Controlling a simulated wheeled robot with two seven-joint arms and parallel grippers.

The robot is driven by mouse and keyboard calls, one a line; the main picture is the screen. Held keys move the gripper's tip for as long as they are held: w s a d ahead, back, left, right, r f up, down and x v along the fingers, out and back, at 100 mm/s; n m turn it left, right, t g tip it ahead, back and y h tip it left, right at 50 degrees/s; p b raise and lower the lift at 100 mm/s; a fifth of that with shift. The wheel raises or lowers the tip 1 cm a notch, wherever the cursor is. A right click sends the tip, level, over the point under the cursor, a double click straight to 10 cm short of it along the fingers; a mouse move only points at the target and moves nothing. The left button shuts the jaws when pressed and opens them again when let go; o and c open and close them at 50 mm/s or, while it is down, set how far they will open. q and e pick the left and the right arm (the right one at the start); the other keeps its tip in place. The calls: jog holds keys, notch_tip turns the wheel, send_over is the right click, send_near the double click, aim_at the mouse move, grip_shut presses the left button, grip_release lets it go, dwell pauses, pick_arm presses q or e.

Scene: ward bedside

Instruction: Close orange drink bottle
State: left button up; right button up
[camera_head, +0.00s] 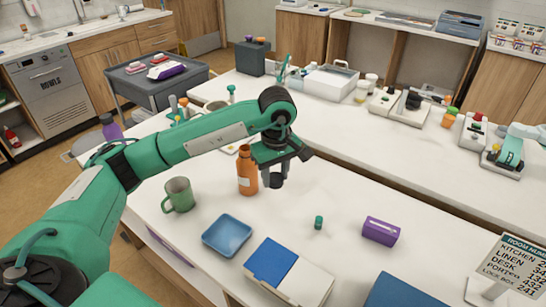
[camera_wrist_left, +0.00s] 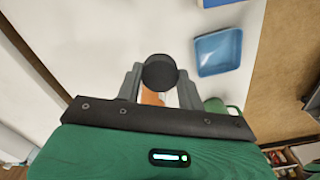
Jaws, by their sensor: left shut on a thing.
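The orange drink bottle (camera_head: 247,172) stands upright on the white table, its narrow orange neck showing no cap. My left gripper (camera_head: 277,172) is just right of the bottle in the head view, pointing down. It is shut on a dark round cap (camera_head: 277,182), which hangs below the fingers. In the left wrist view the dark cap (camera_wrist_left: 160,72) sits between the fingertips, and part of the orange bottle (camera_wrist_left: 151,98) shows between the fingers. Whether cap and bottle touch is not clear. My right gripper is not in view.
A green mug (camera_head: 178,195) and a blue tray (camera_head: 227,236) stand left and in front of the bottle.

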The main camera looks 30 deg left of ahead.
pick_arm(q)
jog(key=s+d+f+m, duration=0.1)
jog(key=s+f+m, duration=0.1)
jog(key=s+m, duration=0.1)
jog(key=s+d+f+m, duration=0.2)
jog(key=s+f+m, duration=0.1)
jog(key=m, duration=0.1)
jog(key=s+d+f+m, duration=0.2)
jog(key=s+f+m, duration=0.1)
jog(key=s+m, duration=0.1)
jog(key=shift+s+m, duration=0.1)
jog(key=shift+m, duration=0.2)
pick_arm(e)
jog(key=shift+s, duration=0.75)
